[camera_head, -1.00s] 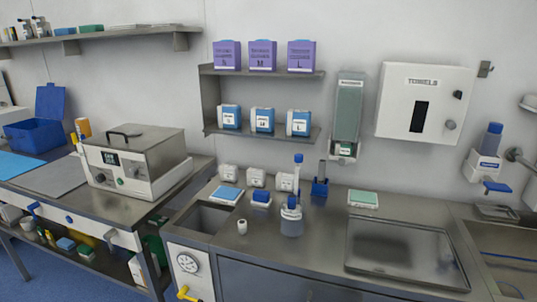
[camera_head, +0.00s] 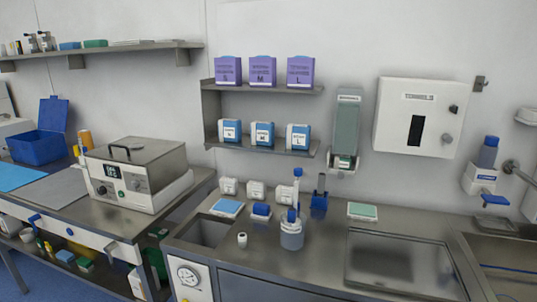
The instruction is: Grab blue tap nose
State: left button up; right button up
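Several blue parts could be the blue tap nose, and I cannot tell which one it is. A blue lever (camera_head: 495,199) sticks out below the white wall dispenser at the right. A small blue tap-like handle (camera_head: 36,219) is on the front of the left bench. A clear bottle (camera_head: 292,236) with a blue spout-like top (camera_head: 291,215) stands on the middle counter. Neither of my grippers is in view.
A steel sterilizer box (camera_head: 135,172) and an open blue bin (camera_head: 38,147) stand on the left bench. A flat steel tray (camera_head: 385,285) lies on the middle counter. Purple and blue boxes fill the wall shelves. A towel dispenser (camera_head: 393,115) hangs at the right.

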aim_at(291, 211)
jog(key=i+j, duration=0.2)
jog(key=j, duration=0.2)
jog(key=i+j, duration=0.45)
jog(key=j, duration=0.3)
jog(key=i+j, duration=0.2)
jog(key=j, duration=0.2)
jog(key=z, duration=1.2)
